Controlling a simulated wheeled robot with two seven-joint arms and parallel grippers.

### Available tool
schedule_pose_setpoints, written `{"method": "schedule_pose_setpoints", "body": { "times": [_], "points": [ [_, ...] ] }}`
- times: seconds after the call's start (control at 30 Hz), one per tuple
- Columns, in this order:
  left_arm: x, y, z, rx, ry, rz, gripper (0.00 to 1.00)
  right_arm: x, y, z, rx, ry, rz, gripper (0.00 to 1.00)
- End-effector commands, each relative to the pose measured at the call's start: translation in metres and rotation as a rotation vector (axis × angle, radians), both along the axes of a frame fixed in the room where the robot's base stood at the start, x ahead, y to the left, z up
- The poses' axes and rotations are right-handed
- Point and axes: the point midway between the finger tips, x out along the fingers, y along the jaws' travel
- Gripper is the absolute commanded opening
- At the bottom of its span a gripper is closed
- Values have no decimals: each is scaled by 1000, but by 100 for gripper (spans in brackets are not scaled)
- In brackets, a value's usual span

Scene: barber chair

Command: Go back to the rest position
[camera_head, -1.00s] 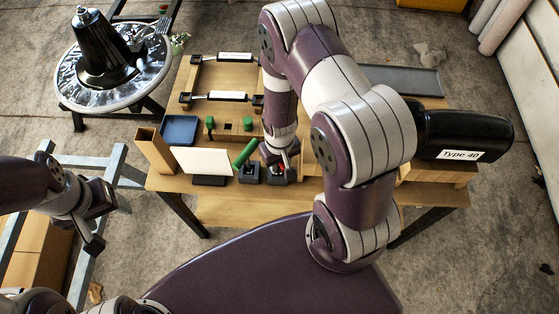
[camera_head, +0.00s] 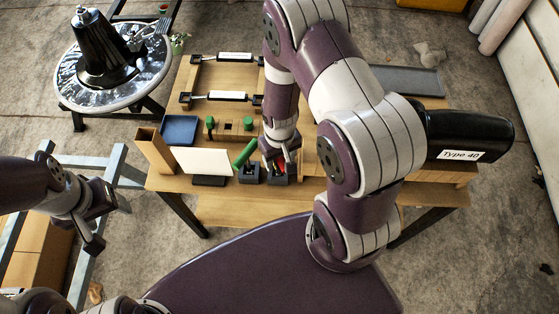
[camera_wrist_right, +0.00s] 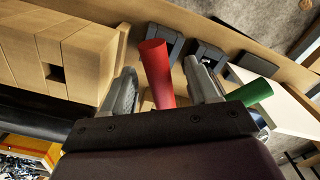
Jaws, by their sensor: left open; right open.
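My right gripper (camera_head: 281,155) is open over the front part of the wooden table (camera_head: 222,208). Its two fingers (camera_wrist_right: 163,85) stand apart on either side of a red handle (camera_wrist_right: 155,68) in the right wrist view, with gaps visible. The red handle (camera_head: 281,164) is partly hidden by the gripper in the head view and stands at a black holder (camera_head: 285,179). A green handle (camera_head: 245,152) leans in the black holder beside it, and it also shows in the right wrist view (camera_wrist_right: 250,92). My left gripper (camera_head: 103,218) is open and empty, left of the table.
A white panel (camera_head: 202,161), a blue tray (camera_head: 180,129) and a wooden box (camera_head: 154,151) sit on the table's left side. A black cylinder labelled "Type 40" (camera_head: 465,135) lies at the right. A round stand with a black cone (camera_head: 104,50) is at the far left.

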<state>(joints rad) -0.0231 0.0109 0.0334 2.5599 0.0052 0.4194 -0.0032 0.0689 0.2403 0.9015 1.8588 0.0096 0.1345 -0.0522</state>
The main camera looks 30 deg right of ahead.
Motion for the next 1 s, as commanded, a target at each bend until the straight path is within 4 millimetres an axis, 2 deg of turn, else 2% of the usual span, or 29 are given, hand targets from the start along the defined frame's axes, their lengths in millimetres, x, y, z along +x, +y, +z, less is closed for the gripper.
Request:
{"method": "schedule_pose_setpoints", "body": {
  "times": [0.03,0.1,0.3,0.43,0.63,0.7,0.77,0.9,1.0],
  "points": [
    [0,0,2,0,0,0,67,2,0,17,0,-7,0,59],
    [0,0,3,0,0,0,67,2,0,37,0,-7,1,59],
    [0,0,5,0,0,0,67,0,0,79,0,-4,0,59],
    [0,0,6,0,0,0,67,0,0,91,0,-2,0,59],
    [0,0,6,0,0,0,67,0,0,93,0,-1,-1,59],
    [0,0,6,0,0,0,67,-10,1,91,2,24,-9,59],
    [0,0,6,0,0,0,67,-21,2,105,2,33,-17,59],
    [0,0,6,0,0,0,67,-38,12,149,1,-13,2,59],
    [0,0,6,0,0,0,67,-42,19,170,0,-62,24,59]
  ]
}}
